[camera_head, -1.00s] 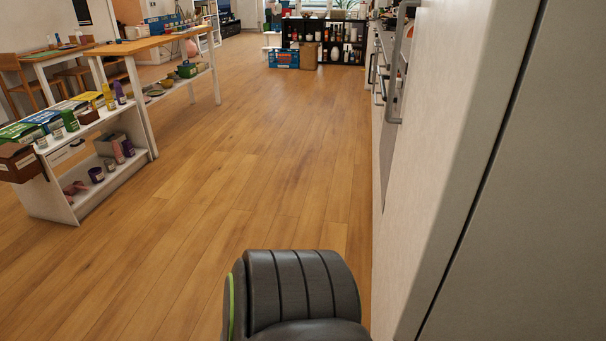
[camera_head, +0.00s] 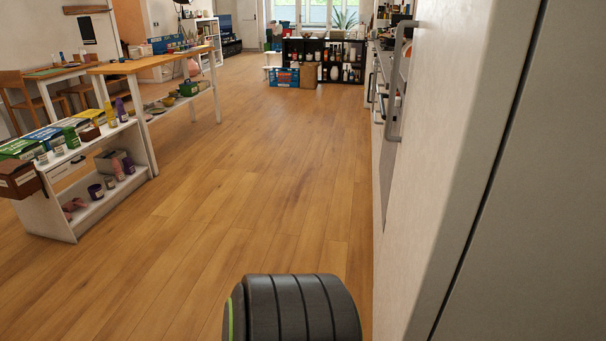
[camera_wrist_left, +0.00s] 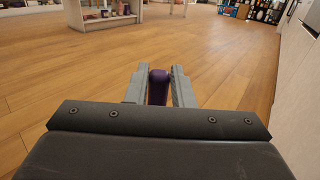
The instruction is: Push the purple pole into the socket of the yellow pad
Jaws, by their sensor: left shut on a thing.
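In the left wrist view, my left gripper (camera_wrist_left: 158,76) is shut on a purple pole (camera_wrist_left: 158,86). The pole's rounded end sits between the two grey fingers, and the rest of it is hidden behind the gripper body. Open wooden floor lies beyond it. In the head view, neither gripper shows; a black part of my own arm is at the bottom. I cannot make out the yellow pad in either view.
A white low shelf (camera_head: 144,167) with boxes and jars stands at the left. A wooden-topped table (camera_head: 150,60) is behind it. A black shelf (camera_head: 322,46) with bottles is at the far end. A tall pale cabinet (camera_head: 455,170) closes off the right. The wooden floor (camera_head: 240,180) between is clear.

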